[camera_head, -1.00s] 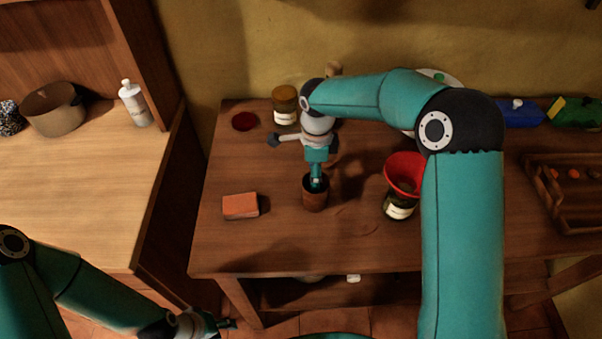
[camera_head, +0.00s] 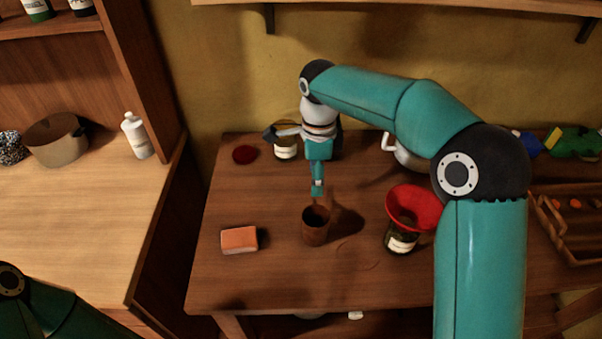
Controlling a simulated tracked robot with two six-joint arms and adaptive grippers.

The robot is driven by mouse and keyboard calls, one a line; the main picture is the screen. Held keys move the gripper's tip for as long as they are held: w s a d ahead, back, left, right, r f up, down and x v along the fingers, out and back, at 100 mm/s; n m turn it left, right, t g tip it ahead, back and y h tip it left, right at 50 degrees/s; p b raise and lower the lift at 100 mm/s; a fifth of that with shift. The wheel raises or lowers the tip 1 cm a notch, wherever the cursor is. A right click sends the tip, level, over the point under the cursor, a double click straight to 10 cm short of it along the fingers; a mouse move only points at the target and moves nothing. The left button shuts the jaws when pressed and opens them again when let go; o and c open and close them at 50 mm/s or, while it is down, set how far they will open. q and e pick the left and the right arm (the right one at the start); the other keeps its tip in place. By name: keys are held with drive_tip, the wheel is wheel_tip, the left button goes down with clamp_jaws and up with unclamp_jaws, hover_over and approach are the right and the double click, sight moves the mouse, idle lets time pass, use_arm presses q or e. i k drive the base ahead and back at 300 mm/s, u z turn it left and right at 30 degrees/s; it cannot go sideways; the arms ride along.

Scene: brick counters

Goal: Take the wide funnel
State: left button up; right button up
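The wide red funnel (camera_head: 413,207) sits in the mouth of a dark jar with a pale label (camera_head: 400,241), on the wooden table right of centre. My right gripper (camera_head: 317,190) points down above a small brown cup (camera_head: 315,227), left of the funnel and apart from it. Its fingers look close together, but they are too small to tell whether they are shut, and I see nothing held. My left gripper is outside the view; only part of my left arm shows at the lower left.
An orange sponge-like block (camera_head: 239,240) lies left of the cup. A labelled jar (camera_head: 286,148) and a dark red lid (camera_head: 245,154) are behind. A wooden tray (camera_head: 548,228) is at right. A white kettle-like vessel (camera_head: 404,153) is partly behind my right arm.

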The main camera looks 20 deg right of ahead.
sight(416, 202)
drive_tip(key=k, duration=1)
